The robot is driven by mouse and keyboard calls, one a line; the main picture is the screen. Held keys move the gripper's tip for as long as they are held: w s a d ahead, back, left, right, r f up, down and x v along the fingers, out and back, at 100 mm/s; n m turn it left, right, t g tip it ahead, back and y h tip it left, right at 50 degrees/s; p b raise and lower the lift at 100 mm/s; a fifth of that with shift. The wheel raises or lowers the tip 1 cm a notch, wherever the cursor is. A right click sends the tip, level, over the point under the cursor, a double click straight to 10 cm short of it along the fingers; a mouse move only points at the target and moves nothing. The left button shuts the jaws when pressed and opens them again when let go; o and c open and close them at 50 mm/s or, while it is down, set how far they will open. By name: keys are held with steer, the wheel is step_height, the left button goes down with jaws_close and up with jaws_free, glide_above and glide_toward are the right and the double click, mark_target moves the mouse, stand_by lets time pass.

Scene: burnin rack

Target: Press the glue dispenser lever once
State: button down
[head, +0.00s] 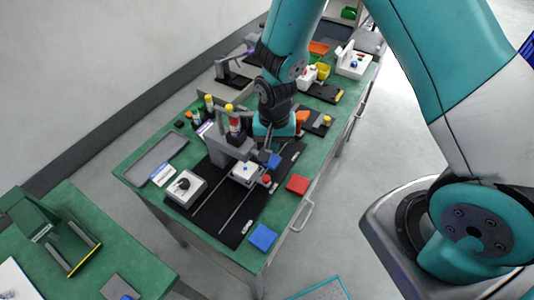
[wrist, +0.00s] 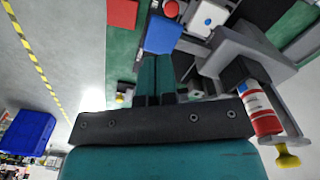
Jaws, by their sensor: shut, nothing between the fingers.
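The glue dispenser is a grey stand (head: 227,143) on a black mat, with a red-and-white syringe (head: 235,126) capped in yellow. In the wrist view its grey arm (wrist: 250,45) and the syringe (wrist: 262,112) are on the right. A flat blue piece (head: 273,160) sits beside the stand; in the wrist view the blue piece (wrist: 163,34) lies just beyond my fingertips. I cannot tell whether it is the lever's pad. My gripper (wrist: 155,58) is shut and empty; contact with the blue piece is unclear.
A white block (head: 245,173) and red knob (head: 266,180) are in front of the stand. A red block (head: 297,184) and blue square (head: 262,237) lie near the right edge. A white box (head: 185,187) with a black knob is at left. Tools and bins crowd the far end.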

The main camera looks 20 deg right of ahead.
mark_target(272, 161)
step_height(272, 161, up, 5)
steer(key=p, duration=0.3)
steer(key=shift+s+d+r+p, duration=0.1)
steer(key=shift+r+p, duration=0.1)
steer(key=shift+p, duration=0.15)
steer(key=s+a+r+n+y+b, duration=0.2)
steer(key=s+r+n+b, duration=0.4)
steer(key=s, duration=0.3)
steer(key=s+a+r+n+y+b, duration=0.2)
steer(key=s+r+n+b, duration=0.4)
steer(key=s+r, duration=0.2)
steer(key=shift+s+a, duration=0.35)
steer(key=shift+s, duration=0.25)
